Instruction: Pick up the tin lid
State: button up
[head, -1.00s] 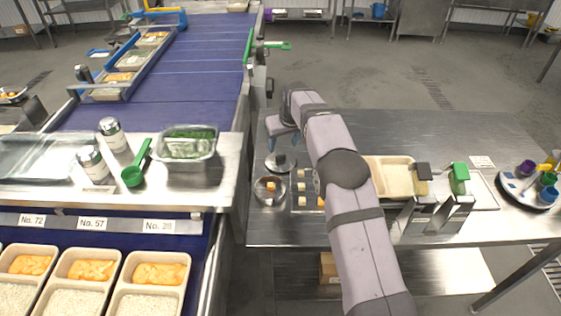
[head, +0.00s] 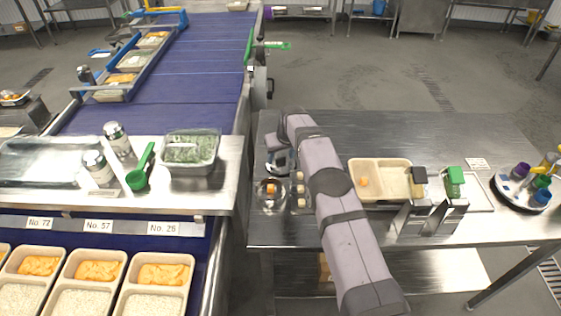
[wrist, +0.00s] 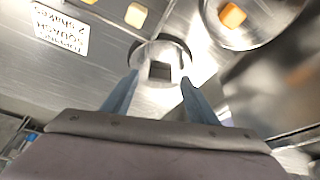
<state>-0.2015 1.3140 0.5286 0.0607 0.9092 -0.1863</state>
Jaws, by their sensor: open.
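The tin lid (wrist: 183,52) is a round metal disc with a dark square knob (wrist: 160,71). In the wrist view it lies flat on the steel table, between and just beyond my fingertips. My gripper (wrist: 159,78) is open, with one blue-grey finger on each side of the knob and nothing held. In the head view the lid (head: 287,168) sits at the left end of the right-hand table, partly hidden by my gripper (head: 272,158) above it. I cannot tell whether the fingers touch the lid.
A metal bowl (wrist: 262,38) with an orange cube stands close beside the lid. A printed label (wrist: 61,30) and pale cubes (wrist: 136,15) lie nearby. The conveyor side (head: 215,210) borders the left.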

aim_at(281, 164)
jog(key=shift+f, duration=0.25)
jog(key=shift+c, duration=0.7)
jog(key=c, duration=1)
jog(key=shift+r, duration=0.1)
jog(key=shift+w+r+b, duration=0.1)
jog(key=shift+r+b, duration=0.3)
jog(key=shift+r, duration=0.25)
notch_tip(281, 164, up, 9)
jog(key=shift+f+p, duration=0.2)
jog(key=shift+p, duration=0.8)
